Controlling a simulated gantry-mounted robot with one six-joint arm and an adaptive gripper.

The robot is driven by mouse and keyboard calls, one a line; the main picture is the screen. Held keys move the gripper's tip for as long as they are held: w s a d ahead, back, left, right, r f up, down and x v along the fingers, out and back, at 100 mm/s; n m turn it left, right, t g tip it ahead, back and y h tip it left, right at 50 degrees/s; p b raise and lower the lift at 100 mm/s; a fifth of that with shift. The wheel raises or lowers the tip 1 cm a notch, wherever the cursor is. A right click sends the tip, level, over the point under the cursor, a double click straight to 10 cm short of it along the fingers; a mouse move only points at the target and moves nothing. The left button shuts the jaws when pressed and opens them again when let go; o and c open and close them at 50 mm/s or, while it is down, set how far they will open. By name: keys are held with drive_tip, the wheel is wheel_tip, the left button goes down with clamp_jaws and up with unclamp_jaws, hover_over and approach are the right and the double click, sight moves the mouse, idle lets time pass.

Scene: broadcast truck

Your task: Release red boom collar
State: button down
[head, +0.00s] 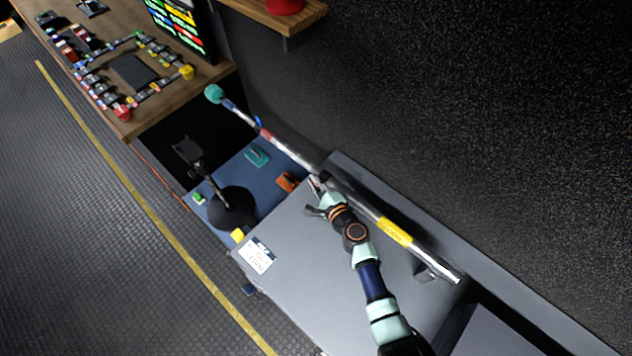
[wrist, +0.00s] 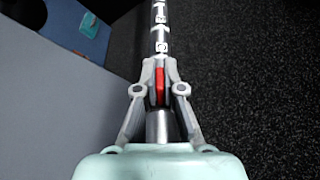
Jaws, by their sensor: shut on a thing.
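The boom pole (head: 360,208) lies diagonally along the wall side of the grey case top. It has a teal tip (head: 213,93), a reddish band (head: 265,134) toward the tip and a yellow label (head: 394,232). My gripper (head: 316,188) is at the middle of the pole, by a dark collar section. In the wrist view my gripper (wrist: 160,72) has both fingers closed on a narrow red piece, the red boom collar (wrist: 160,86). The marked pole (wrist: 160,35) runs straight ahead beyond it. The fingers hide the collar's sides.
The grey case top (head: 290,245) carries a white label. A blue surface (head: 235,180) beyond holds a black round-based stand (head: 232,206), a teal block (head: 257,155) and an orange block (head: 287,181). A wooden desk (head: 165,100) stands upper left; the dark wall is close on the right.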

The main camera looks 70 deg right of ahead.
drive_tip(key=shift+f+b, duration=0.55)
drive_tip(key=shift+b, duration=0.2)
drive_tip(key=shift+a+n+h+b, duration=0.2)
drive_tip(key=shift+n+h+b, duration=0.1)
drive_tip(key=shift+n+b, duration=0.4)
drive_tip(key=shift+r, duration=0.2)
drive_tip(key=c, duration=1.3)
unclamp_jaws()
drive_tip(key=v, duration=1.2)
drive_tip(key=shift+f, duration=0.1)
